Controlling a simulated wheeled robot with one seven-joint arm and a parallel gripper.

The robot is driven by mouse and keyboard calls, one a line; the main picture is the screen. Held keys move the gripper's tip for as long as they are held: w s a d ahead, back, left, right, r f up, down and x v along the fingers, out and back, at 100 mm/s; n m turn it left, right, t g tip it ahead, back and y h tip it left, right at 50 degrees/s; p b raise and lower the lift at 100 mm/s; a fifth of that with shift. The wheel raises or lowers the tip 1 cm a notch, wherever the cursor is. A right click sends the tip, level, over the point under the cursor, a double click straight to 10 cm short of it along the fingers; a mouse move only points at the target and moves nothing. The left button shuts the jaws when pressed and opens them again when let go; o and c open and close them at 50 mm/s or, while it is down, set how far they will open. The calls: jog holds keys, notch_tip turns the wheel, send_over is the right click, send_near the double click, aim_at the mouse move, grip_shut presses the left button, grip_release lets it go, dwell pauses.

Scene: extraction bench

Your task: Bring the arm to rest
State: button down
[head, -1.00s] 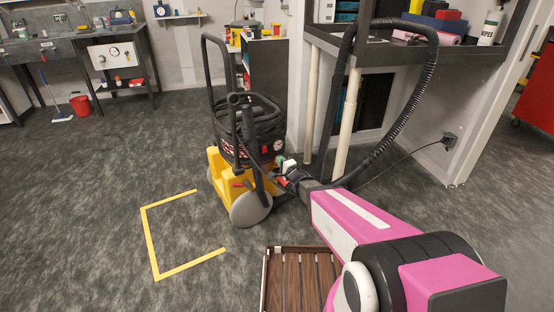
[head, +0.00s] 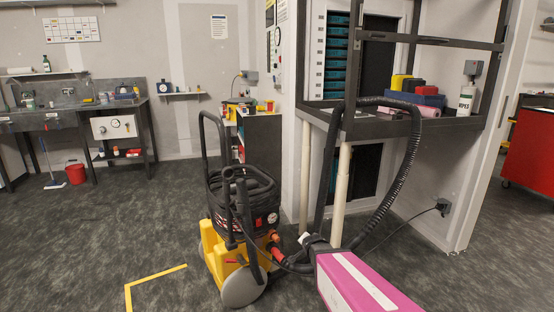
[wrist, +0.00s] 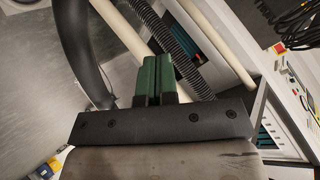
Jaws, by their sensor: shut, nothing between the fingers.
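My arm reaches in from the lower right of the head view as a pink link with a dark end beside the hose. My gripper's fingers cannot be made out clearly there. In the wrist view, my gripper (wrist: 153,80) has two green fingers pressed together with nothing between them. A black ribbed hose (head: 397,172) hangs in a loop over the bench frame and passes close to the arm's end. It also shows behind the fingers in the wrist view (wrist: 178,50).
A yellow and black vacuum machine (head: 222,252) stands left of the arm's end. A dark bench frame (head: 392,128) on pale posts (head: 341,195) stands behind. A red cabinet (head: 533,152) is far right. Open floor lies left, with a yellow floor marking (head: 150,279).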

jog(key=s+d+r+n+g, duration=0.1)
jog(key=s+n+g, duration=0.3)
jog(key=s, duration=0.5)
jog(key=s+d+r+n+g, duration=0.1)
jog(key=s+d+n+g, duration=0.3)
jog(key=s, duration=0.5)
jog(key=g, duration=0.2)
jog(key=shift+s+d+r+g, duration=0.15)
jog(key=shift+s+d+g, duration=0.05)
jog(key=shift+s+g, duration=0.15)
